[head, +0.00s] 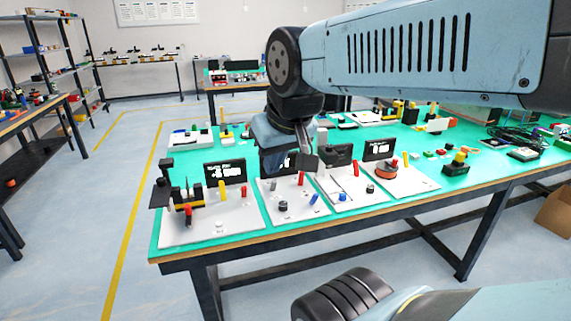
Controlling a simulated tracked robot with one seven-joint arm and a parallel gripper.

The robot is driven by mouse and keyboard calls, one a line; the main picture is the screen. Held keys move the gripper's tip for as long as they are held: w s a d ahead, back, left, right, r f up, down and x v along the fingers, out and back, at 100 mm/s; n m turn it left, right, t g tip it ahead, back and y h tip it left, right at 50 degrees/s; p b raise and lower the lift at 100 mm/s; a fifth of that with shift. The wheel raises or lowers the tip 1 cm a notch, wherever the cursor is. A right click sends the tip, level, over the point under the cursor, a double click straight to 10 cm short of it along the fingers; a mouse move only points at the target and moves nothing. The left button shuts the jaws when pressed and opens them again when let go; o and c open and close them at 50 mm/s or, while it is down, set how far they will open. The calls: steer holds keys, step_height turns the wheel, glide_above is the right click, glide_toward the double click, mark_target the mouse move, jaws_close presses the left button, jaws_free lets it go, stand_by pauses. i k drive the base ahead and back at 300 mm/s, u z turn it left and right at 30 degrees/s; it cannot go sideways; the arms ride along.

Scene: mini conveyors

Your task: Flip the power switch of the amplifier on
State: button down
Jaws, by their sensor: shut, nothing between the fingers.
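Several white device boards stand in a row along the front of a green-topped table. The leftmost white board (225,222) carries a black display (224,172), a yellow cylinder and a black-and-yellow device. The second board (268,207) has a dark knob (283,206) and red and blue parts. I cannot tell which unit is the amplifier, and no power switch can be made out at this size. My gripper (308,160) is shut and empty, pointing down above the back of the second and third boards. It partly hides the display behind it.
The green table (175,238) has a wooden front edge. A third board (350,202) and a fourth board (412,184) stand to the right. Cables (515,138) and small blocks lie farther right. Shelves (50,62) stand at the left, with open floor between.

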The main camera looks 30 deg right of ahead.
mark_target(302, 174)
steer(key=z, duration=0.05)
steer(key=i, duration=0.9)
steer(key=u, duration=0.05)
